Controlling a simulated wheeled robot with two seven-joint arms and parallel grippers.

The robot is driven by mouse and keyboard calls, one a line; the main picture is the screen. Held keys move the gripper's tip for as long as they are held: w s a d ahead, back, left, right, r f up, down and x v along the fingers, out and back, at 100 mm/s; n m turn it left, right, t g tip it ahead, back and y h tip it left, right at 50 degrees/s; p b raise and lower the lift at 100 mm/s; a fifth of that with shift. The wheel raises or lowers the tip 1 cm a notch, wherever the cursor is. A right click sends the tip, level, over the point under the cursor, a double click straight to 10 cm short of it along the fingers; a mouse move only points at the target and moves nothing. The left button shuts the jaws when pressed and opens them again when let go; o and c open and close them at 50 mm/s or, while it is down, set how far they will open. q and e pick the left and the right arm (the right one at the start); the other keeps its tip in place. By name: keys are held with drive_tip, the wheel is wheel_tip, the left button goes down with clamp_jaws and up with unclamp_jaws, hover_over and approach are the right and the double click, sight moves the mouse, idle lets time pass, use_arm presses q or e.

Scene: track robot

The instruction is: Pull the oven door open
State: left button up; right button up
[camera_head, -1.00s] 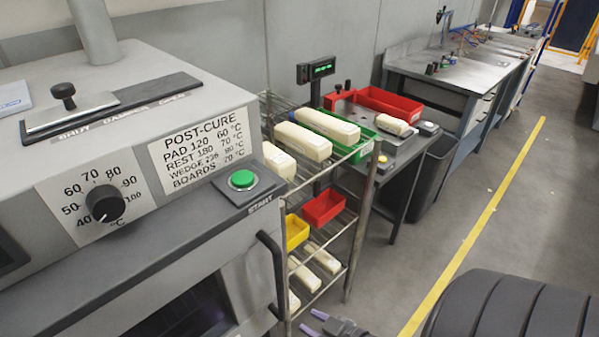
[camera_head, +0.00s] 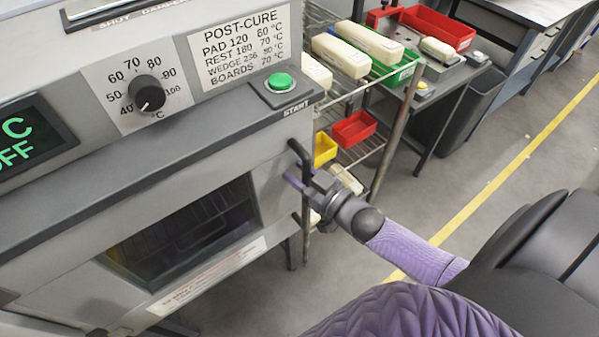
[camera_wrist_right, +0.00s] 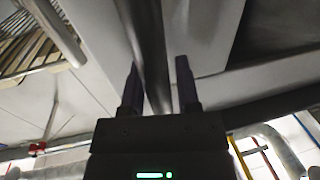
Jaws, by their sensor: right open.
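The grey oven's door (camera_head: 108,248) has a dark glass window (camera_head: 185,235) and looks closed. Its dark vertical bar handle (camera_head: 306,212) stands at the door's right edge. My right gripper (camera_head: 297,177) is at the upper part of this handle, with its purple fingertips reaching toward the door. In the right wrist view, my right gripper (camera_wrist_right: 160,80) is open, and the dark handle bar (camera_wrist_right: 151,45) runs between its two fingers with gaps visible. Whether a finger touches the bar I cannot tell. My left gripper is not in view.
The oven panel carries a temperature knob (camera_head: 146,93) and a green start button (camera_head: 280,82). A wire rack (camera_head: 352,90) with bins and pale blocks stands close behind the handle. Open floor (camera_head: 480,150) lies to the right.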

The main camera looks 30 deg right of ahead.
clamp_jaws()
idle(1.0)
idle(0.4)
